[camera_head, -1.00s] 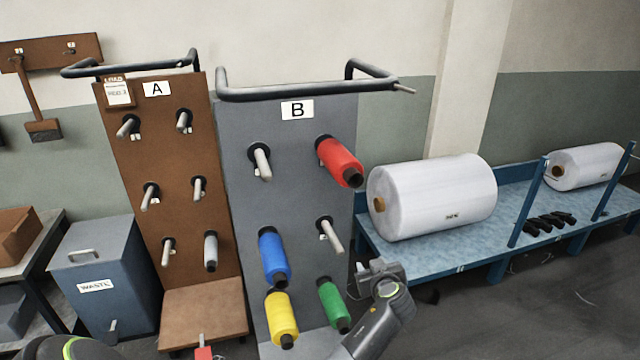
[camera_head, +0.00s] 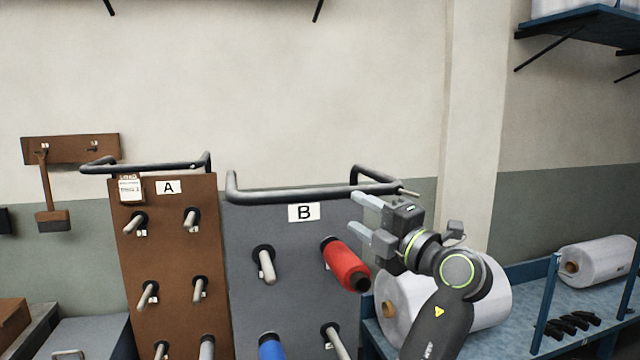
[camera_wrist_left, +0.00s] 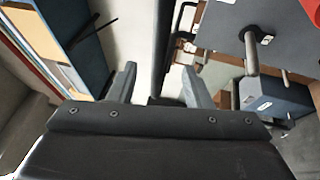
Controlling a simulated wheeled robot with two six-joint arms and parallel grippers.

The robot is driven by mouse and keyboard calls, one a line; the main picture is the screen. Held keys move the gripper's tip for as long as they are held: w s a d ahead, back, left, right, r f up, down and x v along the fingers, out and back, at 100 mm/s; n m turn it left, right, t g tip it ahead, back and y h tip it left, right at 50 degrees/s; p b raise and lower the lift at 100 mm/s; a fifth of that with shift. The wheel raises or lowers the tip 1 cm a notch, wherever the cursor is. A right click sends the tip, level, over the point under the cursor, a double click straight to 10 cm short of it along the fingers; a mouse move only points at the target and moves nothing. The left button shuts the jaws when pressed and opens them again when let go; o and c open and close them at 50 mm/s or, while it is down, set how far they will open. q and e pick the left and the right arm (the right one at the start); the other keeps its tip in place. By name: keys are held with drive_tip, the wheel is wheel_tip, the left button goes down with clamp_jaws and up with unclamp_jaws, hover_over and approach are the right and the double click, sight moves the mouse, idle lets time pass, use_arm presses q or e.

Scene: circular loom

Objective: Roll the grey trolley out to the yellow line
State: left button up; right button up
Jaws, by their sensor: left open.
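The grey trolley, marked B (camera_head: 300,235), stands upright beside the brown trolley. It has a dark tubular handle (camera_head: 300,192) along its top. A red spool (camera_head: 345,265) and a blue spool (camera_head: 271,347) sit on its pegs; other pegs are bare. My left gripper (camera_head: 358,214) is open, at the right end of the handle, above the red spool. In the left wrist view a dark bar (camera_wrist_left: 164,40) runs between the open fingers; I cannot tell whether it lies inside the jaws. My right gripper is not in view. No yellow line shows.
The brown trolley, marked A (camera_head: 168,235), stands close on the left. A blue bench (camera_head: 510,320) with white rolls (camera_head: 597,255) is on the right. A grey bin (camera_head: 95,335) is at lower left. The wall is behind; the floor is out of the head view.

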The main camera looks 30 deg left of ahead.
sight(320, 190)
use_arm(q)
drive_tip(key=p+x, duration=0.4)
drive_tip(key=x, duration=0.7)
drive_tip(key=shift+w+r+p, duration=0.1)
drive_tip(key=shift+p, duration=0.3)
drive_tip(key=shift+w+a, duration=0.2)
drive_tip(key=shift+a, duration=0.35)
drive_tip(key=shift+c, duration=0.8)
clamp_jaws()
